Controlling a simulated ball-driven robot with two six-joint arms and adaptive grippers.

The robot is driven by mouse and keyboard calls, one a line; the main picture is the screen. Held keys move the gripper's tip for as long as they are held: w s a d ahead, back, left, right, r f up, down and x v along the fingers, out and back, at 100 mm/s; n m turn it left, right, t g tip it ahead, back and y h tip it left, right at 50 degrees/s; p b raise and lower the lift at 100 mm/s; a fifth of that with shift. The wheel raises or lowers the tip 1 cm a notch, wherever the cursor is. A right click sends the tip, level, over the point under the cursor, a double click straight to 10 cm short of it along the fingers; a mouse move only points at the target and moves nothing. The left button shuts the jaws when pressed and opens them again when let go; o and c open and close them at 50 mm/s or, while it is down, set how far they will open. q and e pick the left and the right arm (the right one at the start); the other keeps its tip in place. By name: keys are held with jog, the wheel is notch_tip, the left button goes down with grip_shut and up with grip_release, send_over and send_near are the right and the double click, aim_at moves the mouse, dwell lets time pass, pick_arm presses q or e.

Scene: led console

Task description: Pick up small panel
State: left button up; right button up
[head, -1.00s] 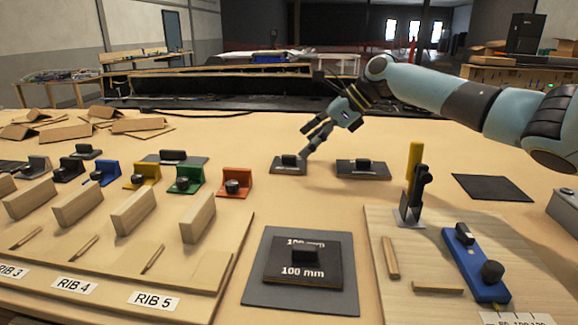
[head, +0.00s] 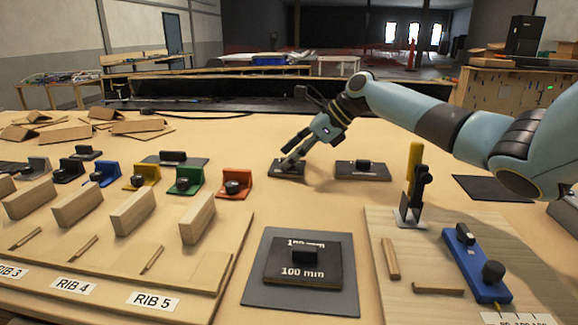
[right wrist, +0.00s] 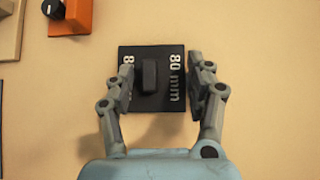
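The small panel (head: 297,173) is a dark square plate with a black block handle, lying on the table in the middle of the head view. In the right wrist view the panel (right wrist: 150,100) shows "80 mm" lettering, with its handle (right wrist: 149,76) between my fingers. My right gripper (head: 288,162) reaches down over it from the right. In the right wrist view the gripper (right wrist: 161,70) is open, with one finger on each side of the handle and clear gaps to it. Finger height above the plate is hard to tell. My left gripper is out of view.
A similar dark panel (head: 378,174) lies just right. A 100 mm panel (head: 303,282) rests on a grey plate (head: 259,287) in front. An orange bracket (head: 236,177) stands at left. A wooden board (head: 400,222) with a blue tool (head: 473,268) is at front right.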

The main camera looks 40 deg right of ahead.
jog(key=c, duration=0.7)
jog(key=shift+o, duration=0.2)
